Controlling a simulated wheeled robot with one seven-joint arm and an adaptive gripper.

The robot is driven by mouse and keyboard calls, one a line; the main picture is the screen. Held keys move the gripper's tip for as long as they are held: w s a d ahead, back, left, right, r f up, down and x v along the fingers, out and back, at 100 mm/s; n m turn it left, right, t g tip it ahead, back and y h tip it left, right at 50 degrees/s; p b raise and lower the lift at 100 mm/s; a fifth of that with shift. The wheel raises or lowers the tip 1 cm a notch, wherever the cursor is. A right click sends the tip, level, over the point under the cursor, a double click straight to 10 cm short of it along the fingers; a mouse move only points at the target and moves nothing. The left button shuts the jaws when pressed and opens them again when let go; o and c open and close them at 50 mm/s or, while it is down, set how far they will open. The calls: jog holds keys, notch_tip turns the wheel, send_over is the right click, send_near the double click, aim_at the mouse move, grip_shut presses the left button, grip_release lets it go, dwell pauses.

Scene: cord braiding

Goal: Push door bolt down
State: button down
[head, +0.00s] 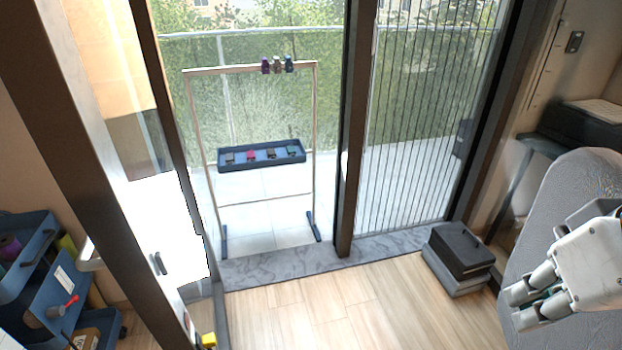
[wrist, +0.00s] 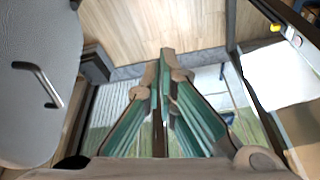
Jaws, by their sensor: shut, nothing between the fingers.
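A dark-framed glass door (head: 90,165) stands open at the left of the head view. A small dark double handle or bolt part (head: 157,264) shows on it near the bright pane; I cannot tell which it is. In the wrist view a dark frame edge (wrist: 255,100) runs down the right side, with a white fitting (wrist: 291,35) near its top. My gripper (head: 516,305) is at the far right of the head view, well away from the door. In the wrist view its fingers (wrist: 166,58) meet at the tips, shut and empty.
A rack (head: 190,130) with a blue tray (head: 262,165) stands beyond the doorway. Dark stacked boxes (head: 460,252) sit on the floor by the sill. A grey rounded board (head: 565,190) is beside my gripper. Blue bins (head: 30,250) are at left. The wood floor (head: 350,315) between is clear.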

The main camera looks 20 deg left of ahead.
jog(key=w+a+f+n+g+y+b, duration=0.1)
jog(key=w+a+f+n+b, duration=0.25)
jog(key=a, duration=0.25)
jog(key=w+a+f+n+g+y+b, duration=0.1)
jog(key=w+a+f+n+y+b, duration=0.1)
jog(key=w+a+f+n, duration=0.3)
jog(key=a+f+n+g+y+b, duration=0.1)
jog(key=a+f+n+g+b, duration=0.1)
jog(key=a, duration=0.8)
jog(key=s+a+f+n+g+y+b, duration=0.1)
jog(key=a+f+n+g+b, duration=0.1)
jog(key=a+f+n+b, duration=0.3)
jog(key=a+f+n+g+y+b, duration=0.1)
jog(key=a+f+n, duration=0.4)
jog(key=a+f, duration=0.5)
jog(key=a+g+b, duration=0.1)
jog(key=a+b, duration=0.1)
jog(key=a, duration=0.4)
jog(key=shift+s+a+f, duration=0.15)
jog(key=shift+s, duration=0.05)
jog(key=shift+n, duration=0.25)
jog(key=b, duration=0.2)
send_over(209, 341)
jog(key=w, duration=0.1)
jog(key=f, duration=0.7)
jog(key=shift+w+f, duration=0.2)
notch_tip(209, 341, down, 2)
jog(key=shift+f, duration=0.85)
jog(key=shift+w, duration=0.1)
